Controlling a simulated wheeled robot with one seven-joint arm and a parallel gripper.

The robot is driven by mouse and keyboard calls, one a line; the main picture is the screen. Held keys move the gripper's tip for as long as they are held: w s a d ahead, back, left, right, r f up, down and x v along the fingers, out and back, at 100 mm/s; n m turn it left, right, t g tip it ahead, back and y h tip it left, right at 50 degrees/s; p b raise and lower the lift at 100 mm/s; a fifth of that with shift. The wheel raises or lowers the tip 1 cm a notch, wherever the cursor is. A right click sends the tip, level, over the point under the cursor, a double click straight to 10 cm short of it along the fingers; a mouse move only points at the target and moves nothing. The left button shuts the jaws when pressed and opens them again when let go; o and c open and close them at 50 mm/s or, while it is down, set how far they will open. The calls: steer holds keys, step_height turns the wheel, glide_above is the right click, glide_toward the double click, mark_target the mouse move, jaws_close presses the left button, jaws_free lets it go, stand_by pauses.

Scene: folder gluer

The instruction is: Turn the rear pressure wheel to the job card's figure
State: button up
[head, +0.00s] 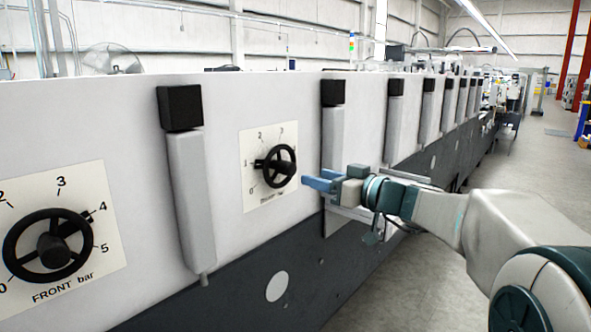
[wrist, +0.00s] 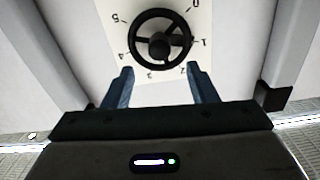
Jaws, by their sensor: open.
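The rear pressure wheel (head: 280,166) is a black spoked handwheel on a pale dial plate (head: 251,147) on the machine's side. In the wrist view, the wheel (wrist: 137,40) is face-on, with its dial upside down. A dark pointer at its rim points close to the 1. My gripper (head: 307,182) is just to the right of the wheel in the head view. In the wrist view, my gripper (wrist: 160,72) is open and empty, its blue fingers spread below the wheel and apart from it. The job card is not recognisable in either view.
A second wheel (head: 50,247), marked FRONT bar, is at the left, its pointer near 4. Grey upright posts with black caps, one (head: 180,107) between the dials and one (head: 333,92) just beyond the rear dial, stick out.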

mark_target(293, 171)
steer(key=p+x, duration=0.1)
steer(key=x, duration=0.7)
steer(key=shift+c, duration=0.2)
steer(key=c, duration=0.9)
steer(key=shift+d, duration=0.15)
steer(key=shift+c, duration=0.2)
